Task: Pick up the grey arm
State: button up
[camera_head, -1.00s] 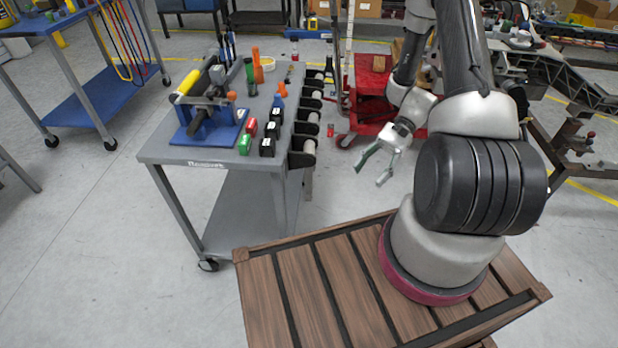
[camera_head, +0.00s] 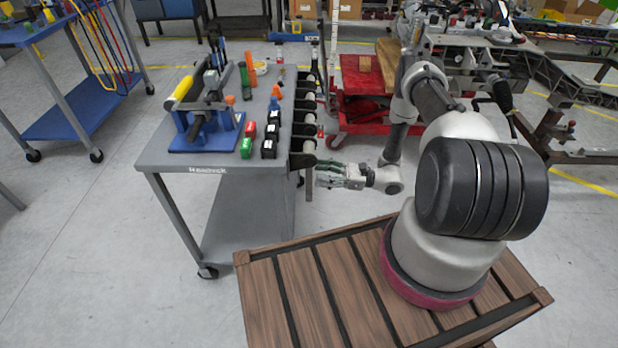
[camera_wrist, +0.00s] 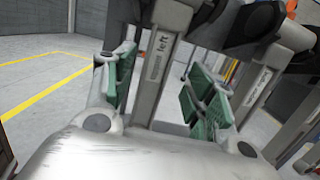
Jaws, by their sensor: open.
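A grey arm (camera_wrist: 158,62) with a dark label reading "left" hangs upright below a black holder in the wrist view. My gripper (camera_wrist: 163,80) is open, with one green-padded finger on each side of this arm. I cannot tell whether either finger touches it. In the head view my gripper (camera_head: 327,174) is at the right side of the grey cart, below its top. The lower end of a grey arm (camera_head: 309,186) shows beside the fingertips there. Another labelled grey arm (camera_wrist: 262,78) hangs to the right in the wrist view.
The grey cart (camera_head: 165,160) carries a blue clamp fixture (camera_head: 205,135), small coloured blocks and tools. Black holders (camera_head: 302,160) line its right edge close to my gripper. A red cart (camera_head: 365,90) stands behind my arm. The floor between the cart and my base is clear.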

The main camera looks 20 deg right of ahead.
aim_at(309, 171)
jog(key=x, duration=0.4)
jog(key=shift+a+r, duration=0.25)
jog(key=shift+a, duration=0.1)
jog(key=shift+c, duration=0.2)
grip_shut()
jog(key=r+v, duration=0.4)
jog(key=v, duration=1.3)
jog(key=shift+s+d, duration=0.25)
jog(key=shift+d, duration=0.35)
